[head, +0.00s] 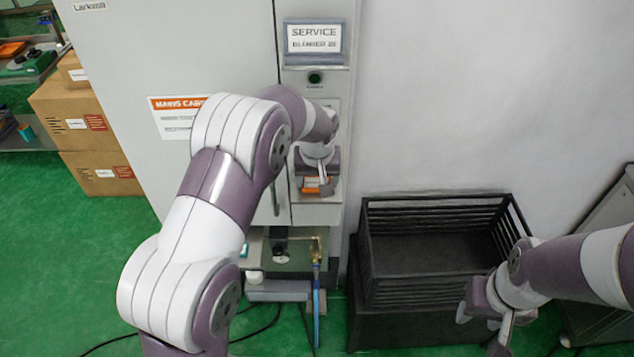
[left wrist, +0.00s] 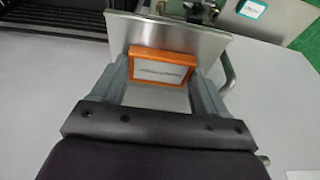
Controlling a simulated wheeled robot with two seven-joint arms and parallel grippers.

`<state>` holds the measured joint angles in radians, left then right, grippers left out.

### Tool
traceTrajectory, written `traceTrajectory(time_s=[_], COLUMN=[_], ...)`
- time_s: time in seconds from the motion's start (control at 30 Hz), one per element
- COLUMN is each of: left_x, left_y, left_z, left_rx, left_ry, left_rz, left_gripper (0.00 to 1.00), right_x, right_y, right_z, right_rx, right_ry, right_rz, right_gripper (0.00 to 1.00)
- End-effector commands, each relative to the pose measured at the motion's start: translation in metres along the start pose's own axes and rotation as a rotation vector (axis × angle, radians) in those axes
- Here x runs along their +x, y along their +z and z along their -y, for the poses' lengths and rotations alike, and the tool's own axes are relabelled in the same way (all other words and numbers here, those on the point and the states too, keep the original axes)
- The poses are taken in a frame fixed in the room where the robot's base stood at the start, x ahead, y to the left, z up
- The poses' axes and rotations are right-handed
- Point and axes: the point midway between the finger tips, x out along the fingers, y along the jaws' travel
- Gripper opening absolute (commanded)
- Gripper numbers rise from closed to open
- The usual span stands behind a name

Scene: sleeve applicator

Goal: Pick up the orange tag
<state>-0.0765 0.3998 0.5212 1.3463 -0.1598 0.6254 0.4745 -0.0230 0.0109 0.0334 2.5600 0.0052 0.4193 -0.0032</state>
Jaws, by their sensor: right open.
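The orange tag (head: 315,184), an orange frame around a white label, shows at the front of the grey cabinet in the head view. In the left wrist view the orange tag (left wrist: 160,68) stands in front of a metal plate (left wrist: 172,34). My left gripper (head: 317,188) is at the tag. Its two fingers (left wrist: 162,80) press against the tag's left and right sides with no gap that I can see. I cannot tell whether the tag still touches the plate. My right gripper (head: 481,328) is open and empty, low at the right beside the black crate.
The grey cabinet (head: 180,60) has a service panel (head: 314,40) above my left gripper and a handle (head: 276,195) beside it. A black slatted crate (head: 440,292) stands right of the cabinet. Cardboard boxes (head: 80,115) stand at the left.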

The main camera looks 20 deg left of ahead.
Motion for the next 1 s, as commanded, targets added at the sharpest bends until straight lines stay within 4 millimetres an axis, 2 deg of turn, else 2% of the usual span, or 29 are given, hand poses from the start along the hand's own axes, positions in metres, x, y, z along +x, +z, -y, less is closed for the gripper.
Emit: traceTrajectory(time_s=[0.37,0.47,0.63,1.0], left_x=[-0.002,-0.009,-0.037,-0.107], left_y=[-0.001,-0.003,-0.011,0.05], left_z=[0.0,0.0,0.0,-0.043], left_rx=[0.0,0.0,-0.001,0.003], left_ry=[0.0,0.0,0.002,0.003], left_rz=[-0.001,-0.003,-0.005,-0.003], left_gripper=[0.44,0.44,0.44,0.44], right_x=[0.002,0.006,0.019,0.048], right_y=[0.0,0.001,0.002,0.006], right_z=[0.0,0.0,0.0,0.0], right_rx=[0.0,0.0,0.0,0.0], right_ry=[0.0,0.0,0.0,0.0], right_rz=[0.0,0.0,0.0,0.0], right_gripper=[0.47,0.47,0.47,0.47])
